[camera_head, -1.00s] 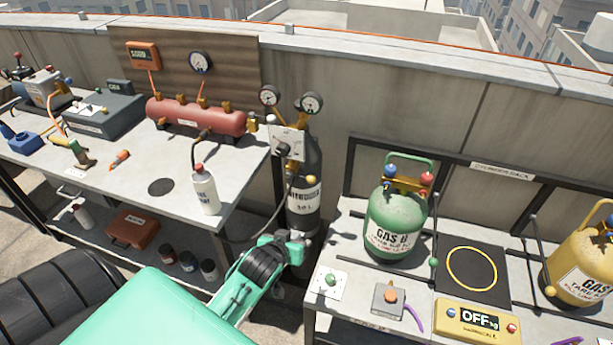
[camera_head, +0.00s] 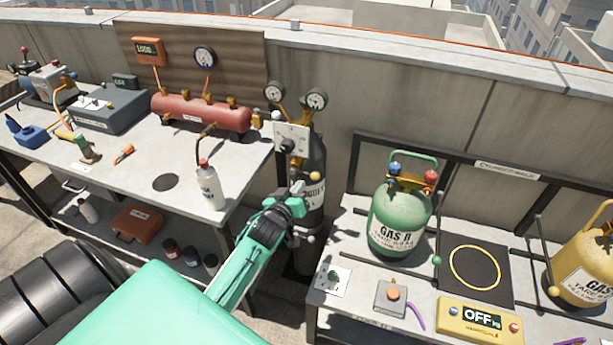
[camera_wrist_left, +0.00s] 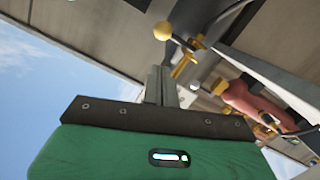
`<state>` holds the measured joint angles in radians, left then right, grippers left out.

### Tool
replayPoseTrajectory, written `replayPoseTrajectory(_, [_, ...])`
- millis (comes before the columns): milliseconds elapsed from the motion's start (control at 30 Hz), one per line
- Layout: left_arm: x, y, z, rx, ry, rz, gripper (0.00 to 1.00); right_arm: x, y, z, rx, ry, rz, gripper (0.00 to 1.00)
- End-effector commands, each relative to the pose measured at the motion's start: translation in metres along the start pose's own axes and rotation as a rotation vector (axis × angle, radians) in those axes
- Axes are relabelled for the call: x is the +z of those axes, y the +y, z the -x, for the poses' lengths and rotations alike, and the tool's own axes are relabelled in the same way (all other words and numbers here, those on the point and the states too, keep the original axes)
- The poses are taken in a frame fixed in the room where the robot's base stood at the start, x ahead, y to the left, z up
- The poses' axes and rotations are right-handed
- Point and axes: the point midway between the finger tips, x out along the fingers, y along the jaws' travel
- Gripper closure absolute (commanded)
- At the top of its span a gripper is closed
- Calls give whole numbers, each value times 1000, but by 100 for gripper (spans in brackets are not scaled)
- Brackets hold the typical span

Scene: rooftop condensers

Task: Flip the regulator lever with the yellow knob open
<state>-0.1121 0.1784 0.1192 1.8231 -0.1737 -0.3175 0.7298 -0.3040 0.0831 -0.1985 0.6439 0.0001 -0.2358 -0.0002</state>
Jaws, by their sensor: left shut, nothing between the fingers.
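The yellow knob (camera_head: 315,176) shows in front of the dark nitrogen cylinder (camera_head: 317,150), below the regulator's two gauges (camera_head: 316,99) and a pale plate (camera_head: 291,137). In the left wrist view the yellow knob (camera_wrist_left: 163,31) is a ball on the end of a thin lever (camera_wrist_left: 184,43) that runs to a brass fitting (camera_wrist_left: 186,63). My left gripper (camera_head: 299,188) is just left of and below the knob, its fingers pointing up. In the left wrist view its fingers (camera_wrist_left: 160,78) are together and empty, with the knob beyond their tips; contact cannot be told. My right gripper is out of view.
A workbench (camera_head: 125,170) with a red tank (camera_head: 200,112) and a white bottle (camera_head: 209,187) stands left. A rack table (camera_head: 350,243) with a green gas cylinder (camera_head: 400,220) and a scale display (camera_head: 480,317) stands right. The cylinder stands in the gap between them.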

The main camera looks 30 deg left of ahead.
Motion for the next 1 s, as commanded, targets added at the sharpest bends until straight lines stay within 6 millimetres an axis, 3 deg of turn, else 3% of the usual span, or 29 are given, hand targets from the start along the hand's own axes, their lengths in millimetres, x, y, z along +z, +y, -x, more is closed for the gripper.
replayPoseTrajectory(533, [-1, 1, -80, 1, -1, 0, 100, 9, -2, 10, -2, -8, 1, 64])
replayPoseTrajectory(700, [0, 1, -93, 1, -1, -2, 100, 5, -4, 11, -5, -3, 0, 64])
replayPoseTrajectory(1000, [0, 0, -96, 1, -1, -1, 100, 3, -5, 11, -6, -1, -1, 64])
